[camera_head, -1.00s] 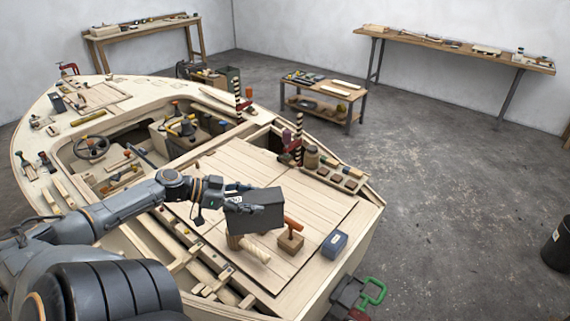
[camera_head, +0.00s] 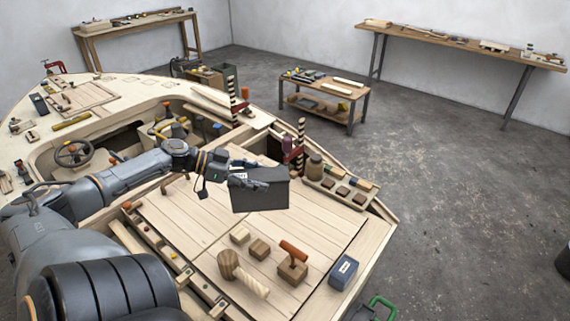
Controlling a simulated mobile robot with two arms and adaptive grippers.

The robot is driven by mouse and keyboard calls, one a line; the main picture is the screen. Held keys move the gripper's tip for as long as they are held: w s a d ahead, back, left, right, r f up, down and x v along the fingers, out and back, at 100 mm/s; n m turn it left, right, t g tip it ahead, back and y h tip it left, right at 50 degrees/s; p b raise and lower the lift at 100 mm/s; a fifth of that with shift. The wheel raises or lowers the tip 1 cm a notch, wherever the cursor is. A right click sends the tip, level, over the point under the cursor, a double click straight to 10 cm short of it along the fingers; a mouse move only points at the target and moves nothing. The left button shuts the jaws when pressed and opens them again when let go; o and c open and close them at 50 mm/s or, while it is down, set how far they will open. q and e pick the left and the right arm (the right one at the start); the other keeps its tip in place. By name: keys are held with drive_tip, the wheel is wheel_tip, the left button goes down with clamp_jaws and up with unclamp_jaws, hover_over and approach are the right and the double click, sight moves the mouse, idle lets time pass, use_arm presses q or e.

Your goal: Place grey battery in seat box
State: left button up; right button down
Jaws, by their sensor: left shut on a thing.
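The grey battery (camera_head: 260,194) is a dark grey block held above the plank deck near the middle of the view. My left gripper (camera_head: 238,178) is shut on its left side, with the arm coming in from the left. The battery hangs roughly level, clear of the deck. An open cockpit with boxes and compartments lies behind and left of my arm; I cannot tell which part is the seat box, and my arm hides some of it. My right gripper is out of view.
On the deck (camera_head: 330,225) in front are a wooden mallet (camera_head: 240,272), an orange-handled block tool (camera_head: 292,262), small wooden blocks and a blue-grey box (camera_head: 343,272). Red clamps with striped bars (camera_head: 301,135) rise along the hull edge. A steering wheel (camera_head: 73,153) stands in the cockpit.

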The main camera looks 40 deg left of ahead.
sight(277, 197)
use_arm(q)
drive_tip(key=f+b, duration=0.5)
drive_tip(key=shift+w+a+f, duration=0.2)
drive_tip(key=shift+f+b, duration=0.45)
drive_tip(key=shift+b, duration=0.1)
drive_tip(key=shift+w+d, duration=0.15)
drive_tip(key=shift+w, duration=0.05)
drive_tip(key=b+x, duration=0.2)
drive_tip(key=x, duration=0.3)
drive_tip(key=shift+s+f, duration=0.15)
drive_tip(key=w+d+f+b, duration=0.3)
drive_tip(key=w+d+f, duration=0.3)
drive_tip(key=f, duration=0.4)
drive_tip(key=shift+w+d+f, duration=0.15)
drive_tip(key=shift+w+f, duration=0.15)
drive_tip(key=shift+w, duration=0.05)
